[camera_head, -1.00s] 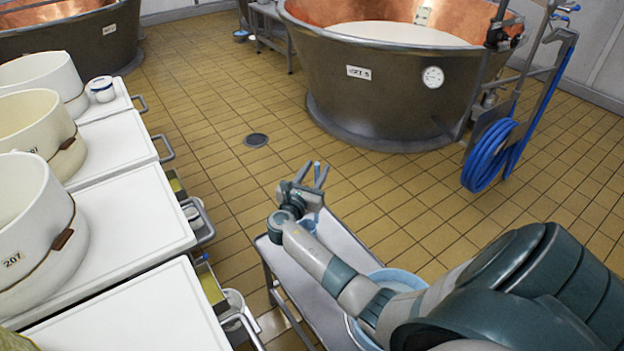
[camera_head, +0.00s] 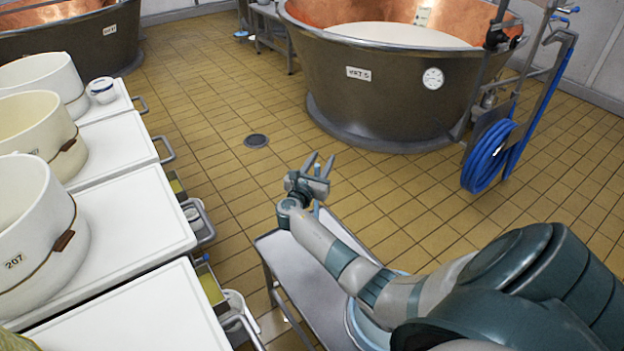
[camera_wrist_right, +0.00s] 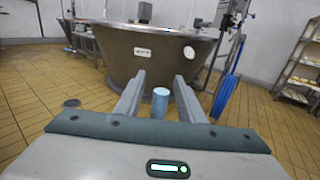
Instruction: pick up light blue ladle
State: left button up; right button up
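My right gripper (camera_head: 319,164) is above the far end of a metal cart in the head view, its two fingers spread. A light blue upright piece, which looks like the handle of the ladle (camera_head: 316,209), shows just below and between the fingers. In the right wrist view the rounded light blue handle end (camera_wrist_right: 160,102) stands between the two open fingers (camera_wrist_right: 158,88), with a gap on each side. The rest of the ladle is hidden by my gripper and arm. My left gripper is not in view.
The metal cart (camera_head: 290,262) carries a light blue basin (camera_head: 356,322), partly under my right arm. White tables with large white tubs (camera_head: 30,232) stand at left. A copper vat (camera_head: 390,92) and a coiled blue hose (camera_head: 487,157) are beyond.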

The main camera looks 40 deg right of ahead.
grip_shut()
jog(key=shift+r, duration=0.15)
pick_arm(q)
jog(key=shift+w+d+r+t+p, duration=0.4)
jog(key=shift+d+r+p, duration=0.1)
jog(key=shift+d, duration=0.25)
pick_arm(e)
jog(key=s+d+r, duration=0.3)
jog(key=s+r, duration=0.7)
jog(key=s, duration=0.1)
jog(key=shift+s+r, duration=0.2)
jog(key=shift+r, duration=0.2)
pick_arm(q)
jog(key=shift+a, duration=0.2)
